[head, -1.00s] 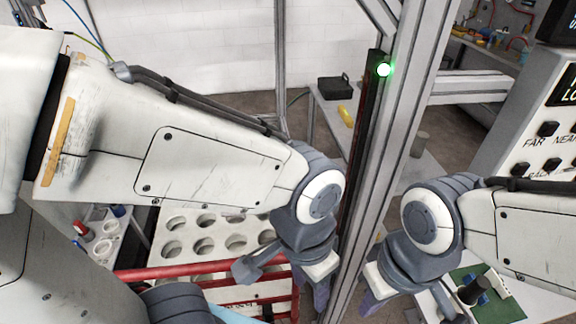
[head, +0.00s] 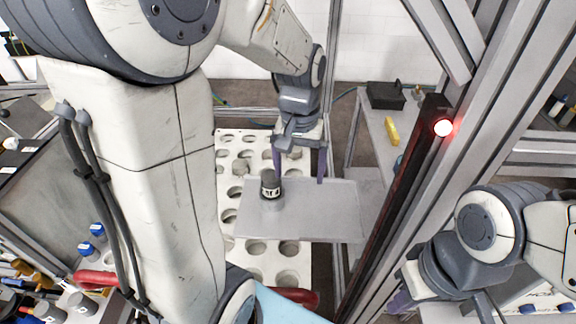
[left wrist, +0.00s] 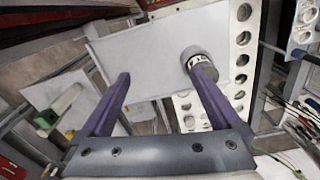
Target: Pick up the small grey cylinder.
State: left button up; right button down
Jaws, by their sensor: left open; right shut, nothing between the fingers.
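A small dark grey cylinder (head: 270,186) with a white marked band stands upright on a flat grey plate (head: 325,215), near its left side. My left gripper (head: 299,177) is open and empty, pointing down over the far part of the plate, with the cylinder by its left finger. In the left wrist view, the cylinder (left wrist: 203,68) shows at the tip of the right finger, not between the fingers, and the finger hides part of it. I cannot tell whether they touch. My right gripper (head: 400,300) is shut and empty, low at the right, partly hidden.
A white rack with round holes (head: 290,277) lies below the plate. A slanted gantry post with a red lamp (head: 443,128) stands right of the plate. A side table holds a black box (head: 386,95) and a yellow block (head: 392,131). My left arm covers much of the left.

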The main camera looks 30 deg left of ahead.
aim_at(271, 176)
pick_arm(q)
jog(key=a+n, duration=0.1)
jog(key=a, duration=0.1)
jog(key=w+a+n, duration=0.1)
jog(key=a, duration=0.2)
jog(key=a+n, duration=0.1)
jog(key=a, duration=0.2)
jog(key=shift+w+r, duration=0.1)
jog(key=shift+w, duration=0.2)
jog(key=f, duration=0.3)
jog(key=f+p, duration=0.1)
jog(key=shift+a+f, duration=0.2)
jog(key=shift+a, duration=0.05)
jog(key=f+p, duration=0.2)
jog(key=f, duration=0.3)
jog(key=shift+w+f, duration=0.1)
jog(key=shift+w, duration=0.1)
jog(key=shift+f, duration=0.35)
jog(key=shift+w, duration=0.1)
grip_shut()
